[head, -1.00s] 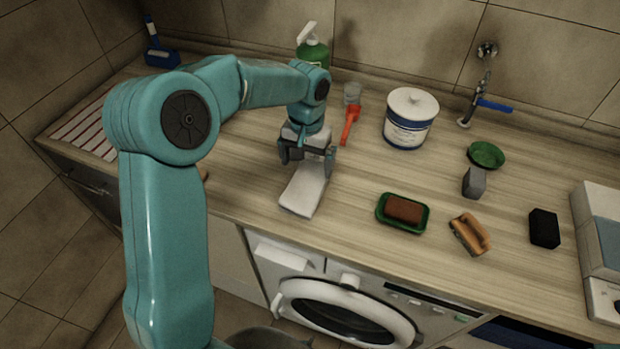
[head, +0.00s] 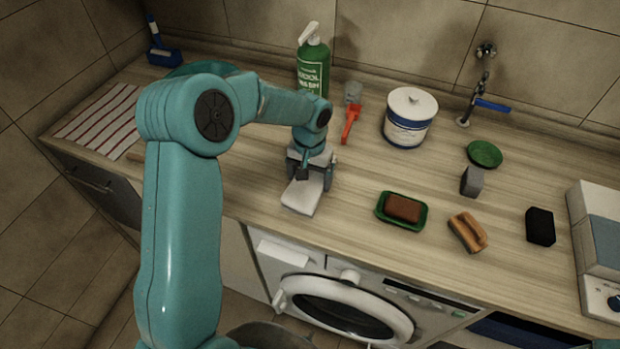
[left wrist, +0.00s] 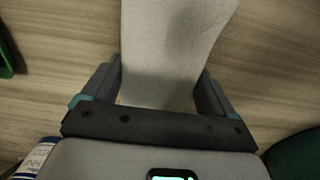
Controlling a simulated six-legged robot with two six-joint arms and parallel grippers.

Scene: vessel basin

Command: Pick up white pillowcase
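The white pillowcase (head: 301,197) lies folded in a flat strip on the wooden counter, near its front edge. My left gripper (head: 311,176) is right over its far part, pointing down, and hides that end in the head view. In the left wrist view the pillowcase (left wrist: 172,45) runs up from between the two spread fingers of the left gripper (left wrist: 160,78). The fingers lie close along its two long edges; I cannot tell whether they touch it. My right gripper is in neither view.
A green soap dish (head: 381,214) with a brown bar, a sponge (head: 467,233) and a black block (head: 540,227) lie to the right. Behind stand a green pump bottle (head: 313,70), a red-handled brush (head: 350,124) and a white canister (head: 409,118). A striped cloth (head: 100,122) lies at left.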

